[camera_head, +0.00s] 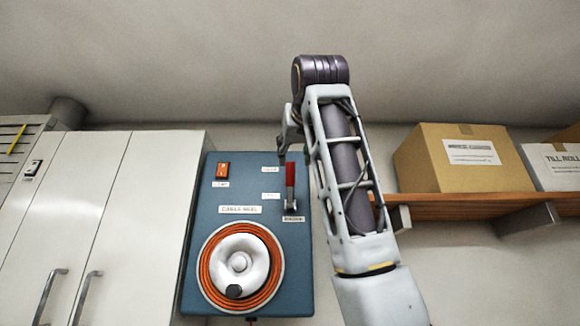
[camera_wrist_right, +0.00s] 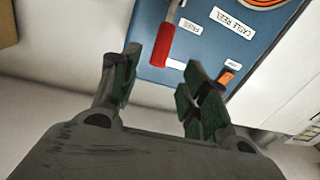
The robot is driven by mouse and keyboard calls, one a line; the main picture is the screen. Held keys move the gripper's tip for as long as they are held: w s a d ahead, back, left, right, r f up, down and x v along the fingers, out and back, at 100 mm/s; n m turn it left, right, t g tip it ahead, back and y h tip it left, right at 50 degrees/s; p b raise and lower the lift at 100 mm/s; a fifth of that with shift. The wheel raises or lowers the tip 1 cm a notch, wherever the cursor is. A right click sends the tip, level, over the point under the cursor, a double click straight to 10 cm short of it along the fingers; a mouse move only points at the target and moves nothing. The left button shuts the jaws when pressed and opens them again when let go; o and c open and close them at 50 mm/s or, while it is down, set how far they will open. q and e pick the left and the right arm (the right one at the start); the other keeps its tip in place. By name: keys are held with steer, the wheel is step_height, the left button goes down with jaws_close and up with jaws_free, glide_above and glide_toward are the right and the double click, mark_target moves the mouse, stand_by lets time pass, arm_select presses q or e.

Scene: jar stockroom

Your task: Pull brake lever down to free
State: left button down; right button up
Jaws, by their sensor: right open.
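The brake lever (camera_head: 290,180) has a red handle and a grey lower end. It stands upright at the right side of the blue cable reel panel (camera_head: 200,220), above a small label. In the right wrist view the red handle (camera_wrist_right: 164,42) shows with its free end between the fingertips in the picture; I see no contact. My right gripper (camera_wrist_right: 162,62) is open and empty, its green-padded fingers on either side of the handle's end. In the head view the right gripper (camera_head: 286,140) shows only in part, just above the lever. My left gripper is out of view.
The panel carries an orange switch (camera_head: 222,170) and a reel of orange cable (camera_head: 240,266). White cabinet doors (camera_head: 110,220) stand on the left. A wooden shelf (camera_head: 450,205) with a cardboard box (camera_head: 462,158) and a white box (camera_head: 553,165) is at the right.

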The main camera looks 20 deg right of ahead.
mark_target(291, 166)
steer(key=shift+w+d+p, duration=0.2)
steer(key=shift+w+p, duration=0.3)
steer(key=shift+w, duration=1.05)
steer(key=shift+w+d+p, duration=0.25)
steer(key=shift+w+p, duration=0.3)
steer(key=shift+w, duration=1)
steer(key=shift+w+d+p, duration=0.2)
steer(key=shift+w+p, duration=0.3)
steer(key=shift+w, duration=1.05)
jaws_close()
